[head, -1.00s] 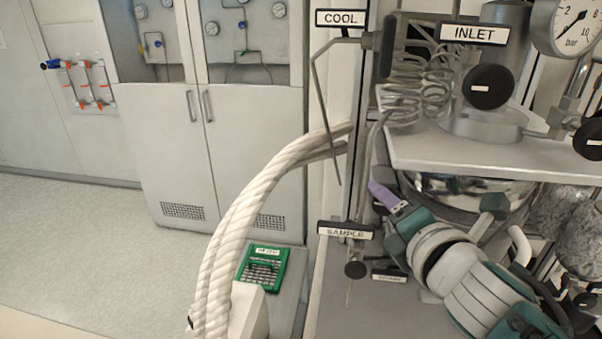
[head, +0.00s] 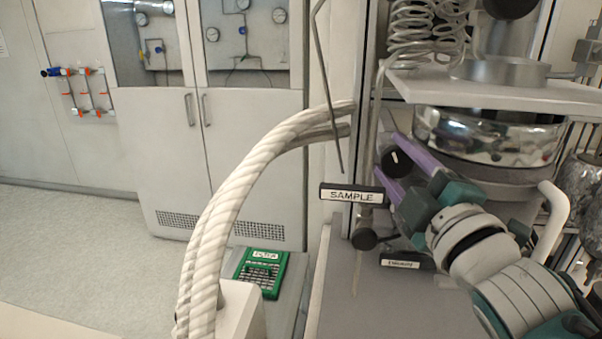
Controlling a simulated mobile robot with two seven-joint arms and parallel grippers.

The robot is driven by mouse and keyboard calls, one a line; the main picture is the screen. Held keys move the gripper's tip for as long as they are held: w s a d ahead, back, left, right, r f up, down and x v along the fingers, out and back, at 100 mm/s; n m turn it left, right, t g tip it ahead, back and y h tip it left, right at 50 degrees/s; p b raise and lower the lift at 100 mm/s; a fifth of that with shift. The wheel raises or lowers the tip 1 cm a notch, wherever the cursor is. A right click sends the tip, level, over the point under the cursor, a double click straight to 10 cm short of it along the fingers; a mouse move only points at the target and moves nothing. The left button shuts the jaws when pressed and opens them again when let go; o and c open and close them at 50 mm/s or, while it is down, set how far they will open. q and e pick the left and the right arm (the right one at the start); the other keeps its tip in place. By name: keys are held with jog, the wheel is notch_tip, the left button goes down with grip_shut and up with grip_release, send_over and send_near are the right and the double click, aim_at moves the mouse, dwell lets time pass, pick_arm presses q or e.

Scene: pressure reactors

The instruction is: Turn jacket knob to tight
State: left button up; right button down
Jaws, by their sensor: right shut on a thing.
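A round black knob (head: 397,162) with a white mark shows at the left side of the reactor, under the shelf. My right gripper (head: 396,170) comes in from the lower right. Its purple fingers lie on either side of this knob and are shut on it. The fingers partly hide the knob, and I see no readable jacket label beside it. A shiny metal vessel (head: 488,135) stands behind the gripper. My left gripper is out of view.
A SAMPLE sign (head: 352,194) and a small black valve knob (head: 364,239) are just left of my gripper. White braided hoses (head: 232,190) arc at the left. A grey shelf (head: 500,88) with a coil (head: 425,35) lies above the arm.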

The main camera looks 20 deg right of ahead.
jog(key=m+h+b, duration=0.1)
jog(key=m+b, duration=0.1)
jog(key=m, duration=0.1)
jog(key=shift+f+m+t+b, duration=0.15)
jog(key=shift+m+t+b, duration=0.25)
jog(key=shift+m+h+b, duration=0.5)
jog(key=shift+m+b, duration=0.25)
jog(key=shift+m, duration=0.45)
jog(key=shift+r, duration=0.2)
jog(key=c, duration=0.5)
grip_release()
jog(key=shift+f, duration=0.1)
